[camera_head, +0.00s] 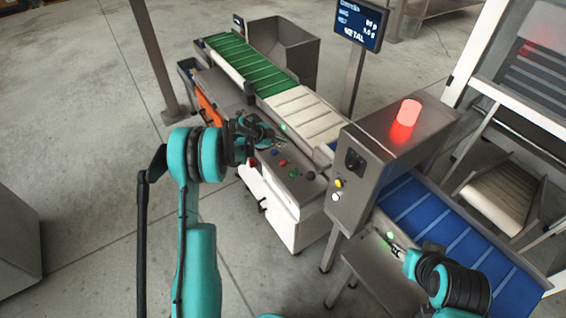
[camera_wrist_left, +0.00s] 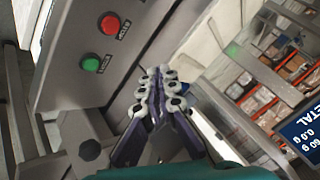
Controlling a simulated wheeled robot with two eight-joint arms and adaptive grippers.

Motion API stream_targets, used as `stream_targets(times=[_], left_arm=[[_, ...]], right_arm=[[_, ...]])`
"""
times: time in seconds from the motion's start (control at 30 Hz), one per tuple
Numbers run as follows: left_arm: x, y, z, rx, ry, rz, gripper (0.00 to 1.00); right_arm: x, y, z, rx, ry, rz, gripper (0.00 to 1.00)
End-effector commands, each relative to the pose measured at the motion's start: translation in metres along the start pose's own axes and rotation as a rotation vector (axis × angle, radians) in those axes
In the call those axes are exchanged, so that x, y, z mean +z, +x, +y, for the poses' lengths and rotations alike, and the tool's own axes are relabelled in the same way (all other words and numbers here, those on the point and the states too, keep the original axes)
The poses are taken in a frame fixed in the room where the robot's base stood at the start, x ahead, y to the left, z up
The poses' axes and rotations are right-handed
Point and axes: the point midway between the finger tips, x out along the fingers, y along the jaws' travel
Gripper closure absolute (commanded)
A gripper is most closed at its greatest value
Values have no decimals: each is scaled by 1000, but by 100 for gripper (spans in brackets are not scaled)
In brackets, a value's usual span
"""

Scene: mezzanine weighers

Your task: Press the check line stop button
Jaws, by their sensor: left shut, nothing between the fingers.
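A red button (camera_wrist_left: 110,25) sits on a grey panel in the left wrist view, with a small label beside it that seems to read STOP. A green button (camera_wrist_left: 91,64) is below it. In the head view the red button (camera_head: 283,162) and green button (camera_head: 293,174) are on the sloped control panel (camera_head: 303,187) of the weigher. My left gripper (camera_head: 272,137) is over the panel's far edge, shut and empty. In the left wrist view its fingertips (camera_wrist_left: 161,76) are apart from the red button, to its lower right. My right gripper (camera_head: 394,245) is by the blue belt; its fingers are too small to judge.
A green belt (camera_head: 245,62) and a white belt (camera_head: 305,112) run behind the panel. A metal detector housing (camera_head: 365,170) with a lit red beacon (camera_head: 405,115) stands to the right, before a blue belt (camera_head: 435,222). A display (camera_head: 358,22) on a post stands behind.

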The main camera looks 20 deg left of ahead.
Motion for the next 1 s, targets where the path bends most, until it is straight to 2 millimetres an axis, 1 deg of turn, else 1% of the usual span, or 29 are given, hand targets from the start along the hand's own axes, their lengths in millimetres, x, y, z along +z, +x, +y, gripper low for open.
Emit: stream_targets(times=[0.2,0.37,0.57,0.9,1.0], left_arm=[[0,0,0,0,-1,-1,100],[4,6,4,0,-1,-1,100],[15,20,15,0,-2,-1,100],[39,54,40,0,-2,-1,100],[43,60,44,0,-2,-1,100]], right_arm=[[0,0,0,0,0,0,60],[3,4,0,0,0,0,60],[10,14,0,0,0,0,60],[28,38,0,0,0,0,60],[31,43,0,0,0,0,60]])
